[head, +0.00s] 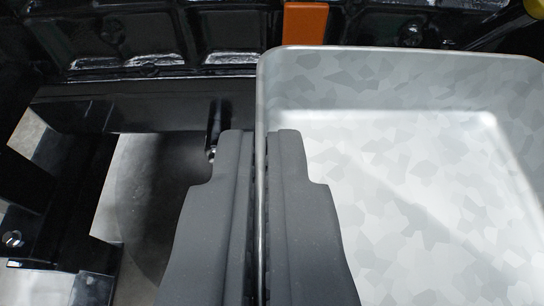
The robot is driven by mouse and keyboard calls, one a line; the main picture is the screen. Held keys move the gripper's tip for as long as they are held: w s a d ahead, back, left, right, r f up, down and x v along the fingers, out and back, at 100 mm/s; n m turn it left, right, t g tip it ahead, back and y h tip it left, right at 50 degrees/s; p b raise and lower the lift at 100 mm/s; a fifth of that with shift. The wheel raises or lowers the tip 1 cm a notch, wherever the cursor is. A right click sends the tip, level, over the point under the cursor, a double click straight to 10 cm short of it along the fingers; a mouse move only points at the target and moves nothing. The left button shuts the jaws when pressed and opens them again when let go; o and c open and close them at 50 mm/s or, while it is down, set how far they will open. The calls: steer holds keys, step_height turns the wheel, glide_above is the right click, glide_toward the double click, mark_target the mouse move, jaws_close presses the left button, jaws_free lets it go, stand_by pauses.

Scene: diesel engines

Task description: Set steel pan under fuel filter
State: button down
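The steel pan (410,80) is a rectangular galvanized tray with rounded corners, filling the right half of the head view. Its right and near parts run out of the frame. My gripper (262,140) is at the pan's left wall, with one dark finger outside the wall and the other inside the pan. The fingers are closed on the wall, with only a thin line of it showing between them. The pan looks empty, apart from the finger inside it. I cannot make out the fuel filter for certain.
A black engine block (130,40) with an orange part (305,22) stands behind the pan's far wall. A black beam (130,108) crosses on the left, with dark brackets (50,170) below it. A yellow part (537,9) shows at the top right corner.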

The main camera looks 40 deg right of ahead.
step_height(320, 180, down, 4)
steer(key=shift+w+d+r+b, duration=0.1)
steer(key=shift+b, duration=0.7)
steer(key=c, duration=1.7)
jaws_free()
steer(key=shift+s+a+r, duration=0.25)
steer(key=shift+s+r, duration=0.05)
steer(key=p+v, duration=0.3)
steer(key=v, duration=0.8)
steer(key=shift+s, duration=0.1)
